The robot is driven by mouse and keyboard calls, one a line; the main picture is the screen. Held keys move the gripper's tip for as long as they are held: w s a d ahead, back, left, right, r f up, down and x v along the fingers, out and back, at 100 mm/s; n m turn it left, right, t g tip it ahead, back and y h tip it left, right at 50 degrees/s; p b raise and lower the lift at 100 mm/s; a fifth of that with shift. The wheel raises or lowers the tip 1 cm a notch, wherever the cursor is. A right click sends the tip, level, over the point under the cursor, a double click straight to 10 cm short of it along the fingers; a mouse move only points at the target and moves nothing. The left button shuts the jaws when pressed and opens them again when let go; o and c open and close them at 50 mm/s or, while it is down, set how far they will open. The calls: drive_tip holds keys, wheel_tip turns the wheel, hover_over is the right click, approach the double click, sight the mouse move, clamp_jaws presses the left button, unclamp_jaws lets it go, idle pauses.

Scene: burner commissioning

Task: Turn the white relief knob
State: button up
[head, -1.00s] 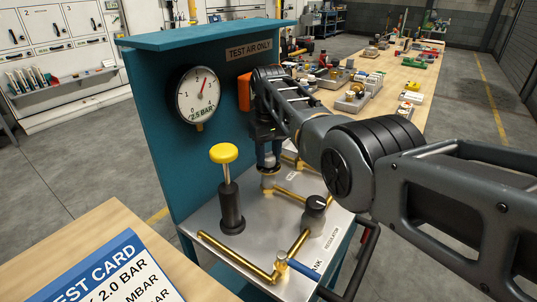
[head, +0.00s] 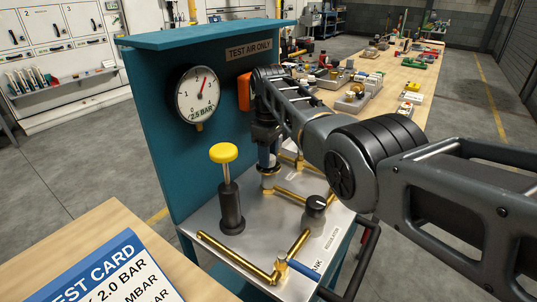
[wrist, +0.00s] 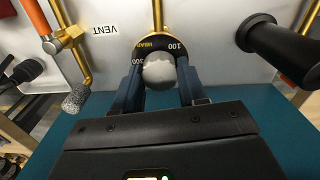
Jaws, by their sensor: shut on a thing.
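The white relief knob (wrist: 159,71) shows in the wrist view as a pale round top with a black dial ring marked MBAR, 100 and 300 around it. My gripper (wrist: 158,84) has its two blue fingers on either side of the knob and is shut on it. In the head view my gripper (head: 267,155) points down over a brass fitting on the bench plate, and the knob is hidden there. The gauge (head: 196,94) on the teal panel has a red needle pointing up and slightly right, above a 2.5 BAR label.
A yellow-topped plunger (head: 228,190) stands left of my gripper. A black regulator knob (head: 316,205) and brass pipes are to the right and front. A test card (head: 120,275) lies front left. A VENT label (wrist: 104,30) shows in the wrist view.

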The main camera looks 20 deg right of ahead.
drive_tip(key=shift+r, duration=0.1)
drive_tip(key=o, duration=1.1)
drive_tip(key=shift+c, duration=0.2)
drive_tip(key=shift+r, duration=3.85)
